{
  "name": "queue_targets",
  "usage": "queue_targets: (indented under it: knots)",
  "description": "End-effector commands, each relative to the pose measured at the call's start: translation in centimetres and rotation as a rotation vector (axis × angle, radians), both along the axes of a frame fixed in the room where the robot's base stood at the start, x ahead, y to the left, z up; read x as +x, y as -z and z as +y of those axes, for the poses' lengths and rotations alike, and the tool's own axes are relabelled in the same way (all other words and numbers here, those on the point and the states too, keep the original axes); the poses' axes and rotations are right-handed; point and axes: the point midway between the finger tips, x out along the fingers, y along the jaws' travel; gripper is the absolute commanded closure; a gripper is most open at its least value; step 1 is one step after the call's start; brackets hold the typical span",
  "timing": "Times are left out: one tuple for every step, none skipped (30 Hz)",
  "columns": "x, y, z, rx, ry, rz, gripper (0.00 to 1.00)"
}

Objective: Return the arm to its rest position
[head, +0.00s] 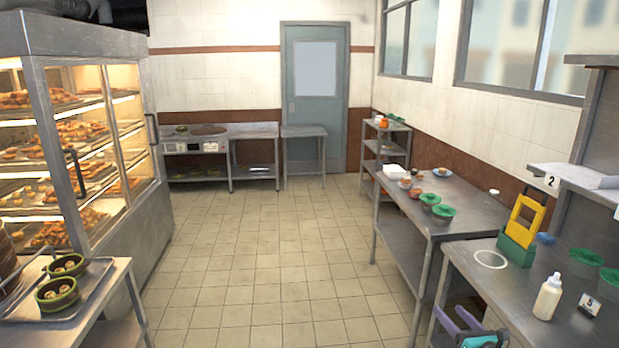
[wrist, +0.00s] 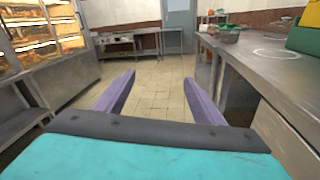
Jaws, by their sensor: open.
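My gripper (head: 462,322) shows at the bottom right of the head view, low beside the near right steel counter (head: 465,265). In the wrist view its two purple fingers (wrist: 160,100) stand wide apart with nothing between them. Beyond the fingers is bare tiled floor. The rest of my arm is mostly out of the head view.
The near right counter holds a white bottle (head: 548,297), a yellow and green holder (head: 521,232) and green-lidded pots (head: 584,262). A glass food cabinet (head: 90,150) and a tray (head: 85,300) with green pots stand left. The middle floor (head: 270,250) is clear.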

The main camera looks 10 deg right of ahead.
Motion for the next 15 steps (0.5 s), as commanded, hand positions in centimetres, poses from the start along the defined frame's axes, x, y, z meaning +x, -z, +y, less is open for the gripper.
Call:
queue_targets:
  knots:
    - [0.8, 1.2, 1.7, 0.025, -0.007, 0.008, 0.37]
    - [1.2, 1.7, 2.5, 0.039, -0.009, 0.011, 0.37]
    - [1.7, 2.4, 3.5, 0.060, -0.009, 0.018, 0.37]
    - [2.1, 3.0, 4.3, 0.078, -0.009, 0.022, 0.37]
    - [2.4, 3.5, 5.1, 0.096, -0.007, 0.028, 0.37]
    - [2.9, 4.3, 6.1, 0.119, -0.005, 0.035, 0.37]
    - [3.2, 4.8, 6.8, 0.139, -0.001, 0.042, 0.37]
    - [3.5, 5.5, 7.6, 0.158, 0.001, 0.050, 0.37]
    - [3.9, 6.3, 8.5, 0.186, 0.008, 0.060, 0.37]
    - [4.1, 6.9, 9.3, 0.205, 0.012, 0.069, 0.37]
    - [4.4, 7.5, 10.0, 0.227, 0.019, 0.077, 0.37]
    - [4.6, 8.4, 11.0, 0.257, 0.027, 0.091, 0.37]
    - [4.9, 9.0, 11.7, 0.279, 0.034, 0.101, 0.37]
    - [5.0, 9.7, 12.4, 0.302, 0.041, 0.113, 0.37]
    - [5.2, 10.7, 13.4, 0.334, 0.052, 0.128, 0.37]
